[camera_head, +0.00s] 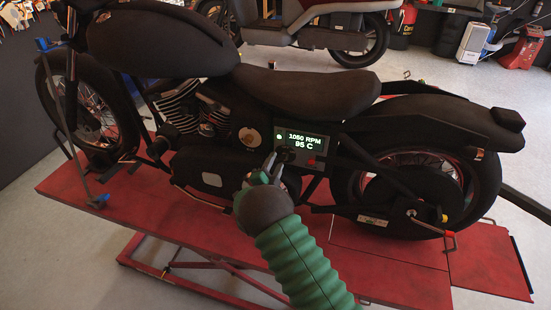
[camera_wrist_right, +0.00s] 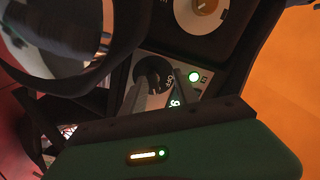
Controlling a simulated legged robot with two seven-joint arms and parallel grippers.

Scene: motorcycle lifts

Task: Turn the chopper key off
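The black chopper (camera_head: 300,95) stands on a red lift. On its side is a panel with a lit display (camera_head: 303,140) reading 1050 RPM and 95 C. My right gripper (camera_head: 277,160) is at the left part of this panel, below the display's left end, and covers the key area in the head view. In the right wrist view, the grey fingers (camera_wrist_right: 148,98) reach to a round black key switch (camera_wrist_right: 155,75). A green light (camera_wrist_right: 194,76) glows beside it. The key itself is hardly distinguishable, and whether the fingers grip it is unclear. My left gripper is out of view.
The red lift platform (camera_head: 120,205) runs under the chopper. A second motorcycle (camera_head: 310,25) stands behind. A round dial (camera_wrist_right: 205,8) sits above the switch in the right wrist view. Grey floor (camera_head: 40,265) is open at the front left.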

